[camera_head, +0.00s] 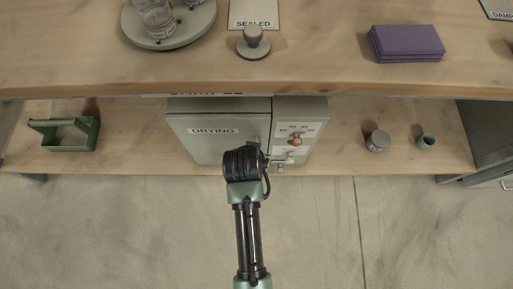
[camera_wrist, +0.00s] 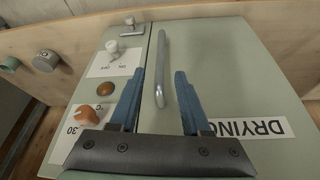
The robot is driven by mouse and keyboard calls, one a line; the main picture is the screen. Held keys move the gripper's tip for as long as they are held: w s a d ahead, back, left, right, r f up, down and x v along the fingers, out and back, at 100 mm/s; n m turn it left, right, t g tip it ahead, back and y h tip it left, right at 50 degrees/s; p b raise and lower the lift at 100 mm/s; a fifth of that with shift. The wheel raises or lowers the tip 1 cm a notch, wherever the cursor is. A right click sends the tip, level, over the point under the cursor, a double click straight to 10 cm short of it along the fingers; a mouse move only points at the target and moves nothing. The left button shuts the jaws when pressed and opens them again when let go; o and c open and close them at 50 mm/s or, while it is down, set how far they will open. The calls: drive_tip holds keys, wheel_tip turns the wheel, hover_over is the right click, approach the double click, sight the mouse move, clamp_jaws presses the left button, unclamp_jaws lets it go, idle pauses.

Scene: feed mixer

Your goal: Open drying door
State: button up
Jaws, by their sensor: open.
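The drying door (camera_head: 200,146) is the pale green front panel of a box on the lower shelf, labelled DRYING. It looks shut, flush beside the control panel (camera_head: 297,131). In the wrist view the door (camera_wrist: 230,65) fills the right side, with a grey bar handle (camera_wrist: 162,70) along its edge. My gripper (camera_wrist: 160,73) is open, its blue fingers on either side of the handle in the picture. Whether the handle is at fingertip depth I cannot tell. In the head view my arm hides the gripper and most of the handle.
The control panel has an orange knob (camera_wrist: 83,114), a brown round button (camera_wrist: 106,89) and a white switch (camera_wrist: 113,48). A green caddy (camera_head: 70,134) and small jars (camera_head: 377,140) stand on the lower shelf. The upper shelf (camera_head: 310,75) overhangs the box.

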drive_tip(key=b+x, duration=0.2)
drive_tip(key=x, duration=0.4)
drive_tip(key=shift+w+f, duration=0.2)
drive_tip(key=shift+f, duration=0.2)
clamp_jaws()
idle(1.0)
